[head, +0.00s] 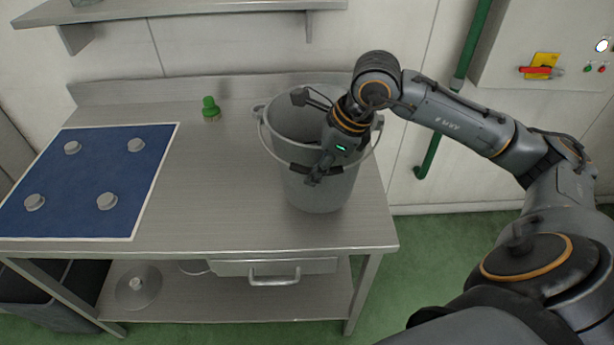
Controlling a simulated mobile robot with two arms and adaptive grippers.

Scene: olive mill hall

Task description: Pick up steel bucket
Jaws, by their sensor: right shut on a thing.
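The steel bucket (321,193) is a grey pail standing upright on the right part of the steel table. Its wire handle hangs down across the front, with a dark grip at its middle. My right gripper (314,172) reaches down over the bucket's rim from the right and is shut at the handle's dark grip, in front of the bucket's wall. The gripper and wrist hide part of the rim and the bucket's inside. My left gripper is not in view.
The steel table (225,170) has a blue mat (85,185) with several round grey weights at left. A green-capped object (210,107) stands near the back edge. Wall behind carries a shelf (190,15) and green pipe (470,50). A control cabinet (545,40) is at right.

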